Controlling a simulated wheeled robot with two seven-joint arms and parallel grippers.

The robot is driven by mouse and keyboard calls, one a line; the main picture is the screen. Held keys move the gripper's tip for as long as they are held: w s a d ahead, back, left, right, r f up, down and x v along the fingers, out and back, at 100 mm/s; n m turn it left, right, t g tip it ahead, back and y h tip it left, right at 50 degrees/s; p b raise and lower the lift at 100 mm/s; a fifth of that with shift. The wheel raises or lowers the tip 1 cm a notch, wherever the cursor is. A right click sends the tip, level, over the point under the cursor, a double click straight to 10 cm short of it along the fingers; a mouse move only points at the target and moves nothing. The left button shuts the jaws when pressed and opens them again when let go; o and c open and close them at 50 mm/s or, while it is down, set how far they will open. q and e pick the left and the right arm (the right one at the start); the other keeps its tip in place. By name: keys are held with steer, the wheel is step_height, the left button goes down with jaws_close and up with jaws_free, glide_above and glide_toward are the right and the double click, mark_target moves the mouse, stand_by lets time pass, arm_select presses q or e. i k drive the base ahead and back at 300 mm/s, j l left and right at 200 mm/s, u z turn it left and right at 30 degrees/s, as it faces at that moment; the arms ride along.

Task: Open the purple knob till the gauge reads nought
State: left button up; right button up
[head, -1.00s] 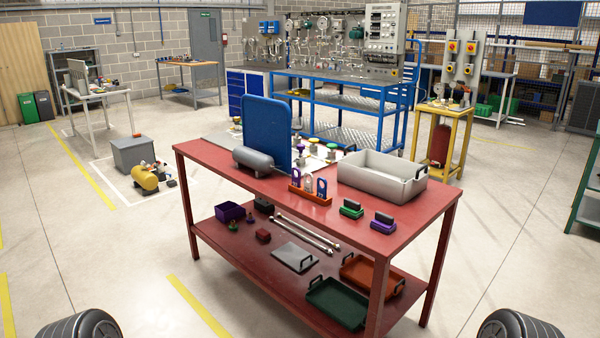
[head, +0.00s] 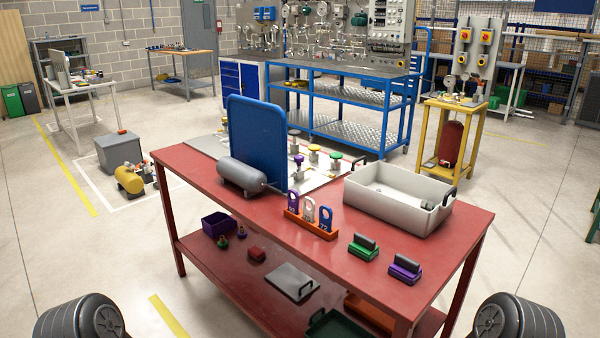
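A purple knob (head: 299,160) stands on a valve on the pale panel (head: 325,178) that lies on the red table, just right of the blue upright board. The blue board (head: 257,140) hides the left part of the panel. No gauge reading for the purple knob can be made out; any gauge there is hidden or too small to tell. Neither of my grippers is in view.
The red table (head: 390,262) is close ahead. On it are a grey cylinder (head: 241,175), an orange rack of tags (head: 310,222), a grey tray (head: 384,208), and green (head: 363,247) and purple (head: 405,267) handled blocks.

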mark_target(298, 159)
steer(key=i+l+u, duration=0.1)
steer(key=l+u, duration=0.2)
steer(key=u, duration=0.2)
steer(key=l+u, duration=0.3)
steer(key=u, duration=0.15)
steer(key=l+u, duration=0.1)
steer(key=l, duration=0.45)
steer(key=l+u, duration=0.1)
steer(key=l, duration=0.4)
steer(key=k+l+u, duration=0.15)
steer(key=l, duration=0.4)
steer(key=l+u, duration=0.1)
steer(key=l, duration=0.4)
steer(key=k+l+u, duration=0.1)
steer(key=l, duration=0.4)
steer(key=k+l, duration=0.1)
steer(key=l, duration=0.45)
steer(key=k+l, duration=0.1)
steer(key=l, duration=0.4)
